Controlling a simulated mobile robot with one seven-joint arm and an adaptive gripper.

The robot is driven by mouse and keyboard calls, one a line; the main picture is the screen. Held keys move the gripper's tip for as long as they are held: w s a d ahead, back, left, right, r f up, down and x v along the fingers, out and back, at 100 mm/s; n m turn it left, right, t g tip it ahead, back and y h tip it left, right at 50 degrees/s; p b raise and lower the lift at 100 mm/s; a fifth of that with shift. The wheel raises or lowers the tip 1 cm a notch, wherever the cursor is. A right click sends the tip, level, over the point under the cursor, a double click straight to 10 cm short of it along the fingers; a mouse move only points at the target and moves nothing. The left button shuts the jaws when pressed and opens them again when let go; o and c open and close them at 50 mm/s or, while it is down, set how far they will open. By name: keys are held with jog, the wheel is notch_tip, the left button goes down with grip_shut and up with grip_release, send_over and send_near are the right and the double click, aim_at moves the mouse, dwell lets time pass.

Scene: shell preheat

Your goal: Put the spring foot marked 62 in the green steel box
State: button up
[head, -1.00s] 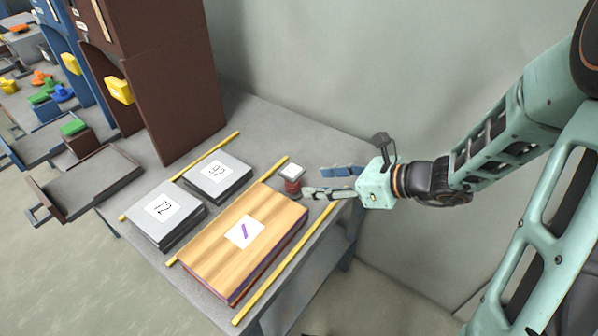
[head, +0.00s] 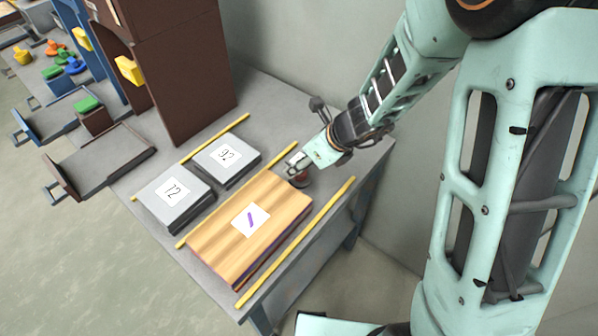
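I see no part clearly marked 62 and no clear green steel box.
Grey slabs marked 72 (head: 175,212) and 92 (head: 240,170) lie left of the wooden block (head: 228,262). Yellow strips (head: 300,240) divide the table (head: 275,98). A tall brown cabinet (head: 190,75) stands behind, with an open drawer (head: 105,170) at left.

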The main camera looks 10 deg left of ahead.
jog(key=b+x, duration=0.1)
jog(key=x, duration=0.5)
jog(key=shift+a+r+b, duration=0.15)
jog(key=shift+b, duration=0.2)
grip_shut()
jog(key=shift+r, duration=0.1)
